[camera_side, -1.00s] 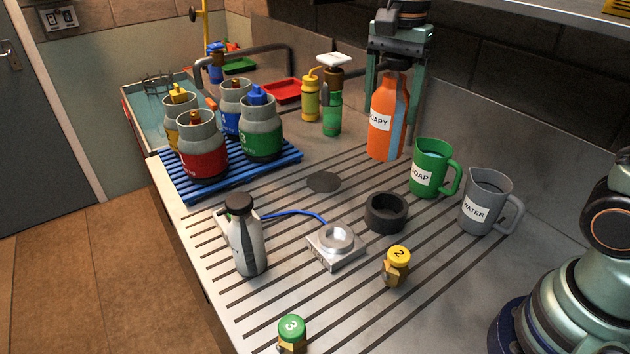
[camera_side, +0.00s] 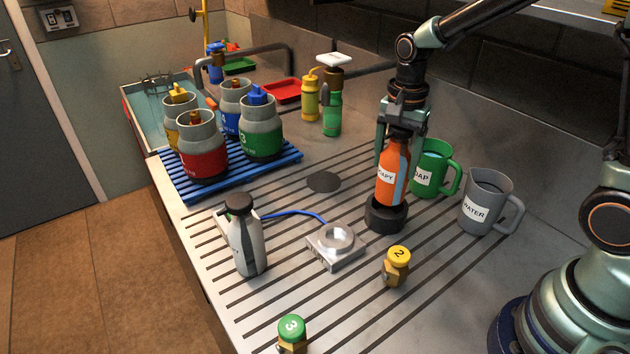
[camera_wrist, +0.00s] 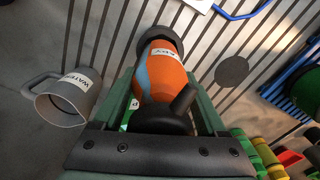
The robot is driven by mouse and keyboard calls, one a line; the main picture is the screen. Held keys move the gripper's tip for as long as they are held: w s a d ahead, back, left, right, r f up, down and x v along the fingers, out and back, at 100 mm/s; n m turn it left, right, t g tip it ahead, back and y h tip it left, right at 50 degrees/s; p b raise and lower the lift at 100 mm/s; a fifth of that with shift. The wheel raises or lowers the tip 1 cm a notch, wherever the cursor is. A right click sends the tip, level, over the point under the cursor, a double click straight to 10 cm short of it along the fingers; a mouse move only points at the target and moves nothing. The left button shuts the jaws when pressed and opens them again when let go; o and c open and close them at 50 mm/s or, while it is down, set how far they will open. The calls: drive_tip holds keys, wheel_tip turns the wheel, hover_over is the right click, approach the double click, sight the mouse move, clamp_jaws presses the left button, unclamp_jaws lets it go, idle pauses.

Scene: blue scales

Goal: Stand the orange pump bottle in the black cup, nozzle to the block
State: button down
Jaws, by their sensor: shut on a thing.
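The orange pump bottle (camera_side: 392,180) stands upright with its lower end inside the black cup (camera_side: 386,215). Its white label and a blue stripe face the side camera. My gripper (camera_side: 399,140) is above it, shut on its dark top. In the wrist view the orange bottle (camera_wrist: 163,75) shows between the green fingers of my gripper (camera_wrist: 165,110), with the black cup's rim (camera_wrist: 160,40) around its far end. In that view a dark nozzle points to the upper right. Whether the bottle rests on the cup's floor cannot be seen.
A green mug (camera_side: 428,176) is close behind the bottle, and a grey jug (camera_side: 486,203) stands to the right. A silver block (camera_side: 335,246) with a blue cable, a grey bottle (camera_side: 246,240) and a yellow-topped weight (camera_side: 397,266) are in front. A blue rack (camera_side: 225,168) holds several gas canisters.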

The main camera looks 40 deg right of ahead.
sight(391, 184)
drive_tip(key=shift+f, duration=2.95)
unclamp_jaws()
drive_tip(key=shift+f, duration=0.2)
drive_tip(key=shift+r, duration=0.1)
